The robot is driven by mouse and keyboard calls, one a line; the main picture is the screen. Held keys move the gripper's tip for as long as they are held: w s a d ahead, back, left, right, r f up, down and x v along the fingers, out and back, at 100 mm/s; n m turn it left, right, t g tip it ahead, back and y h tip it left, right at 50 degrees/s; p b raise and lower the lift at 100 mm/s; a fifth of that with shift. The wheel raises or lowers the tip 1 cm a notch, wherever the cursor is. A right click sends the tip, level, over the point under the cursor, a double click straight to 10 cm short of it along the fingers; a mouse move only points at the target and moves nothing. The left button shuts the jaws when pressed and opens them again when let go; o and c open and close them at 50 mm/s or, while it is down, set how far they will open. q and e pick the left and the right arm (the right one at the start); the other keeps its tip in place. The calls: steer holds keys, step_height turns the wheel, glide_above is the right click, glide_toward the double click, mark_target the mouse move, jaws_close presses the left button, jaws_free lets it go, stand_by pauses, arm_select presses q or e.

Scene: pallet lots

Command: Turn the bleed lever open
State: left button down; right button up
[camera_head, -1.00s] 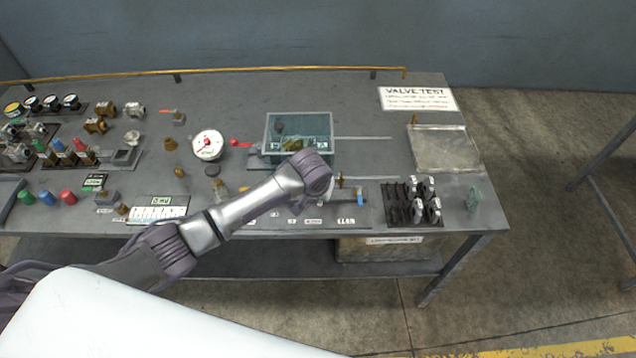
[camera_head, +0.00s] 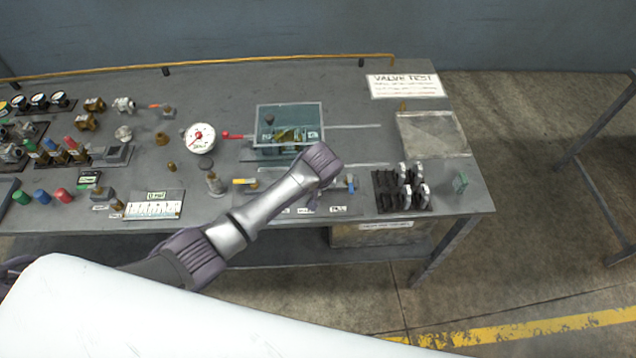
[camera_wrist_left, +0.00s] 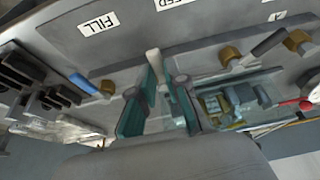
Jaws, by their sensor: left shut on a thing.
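In the left wrist view, my left gripper (camera_wrist_left: 160,82) has its teal finger pads closed around the pale-handled bleed lever (camera_wrist_left: 153,62), whose tip shows between them. The lever is beside a partly cropped label (camera_wrist_left: 176,4) ending in "EED". In the head view, my left arm's end (camera_head: 318,165) covers the lever and my fingertips. The blue-handled valve (camera_wrist_left: 84,84) stands by the FILL label (camera_wrist_left: 98,23); it also shows in the head view (camera_head: 350,183). A yellow lever (camera_head: 245,181) is to the left. My right gripper is not in view.
A clear-covered box (camera_head: 288,112) stands just behind my arm, with a red lever (camera_head: 233,136) and a dial gauge (camera_head: 199,138) to its left. Black clamps with pale rings (camera_head: 403,188) are to the right.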

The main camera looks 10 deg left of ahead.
arm_select(q)
steer(key=c, duration=1.2)
jaws_free()
steer(key=v, duration=1.2)
steer(key=shift+d, duration=0.1)
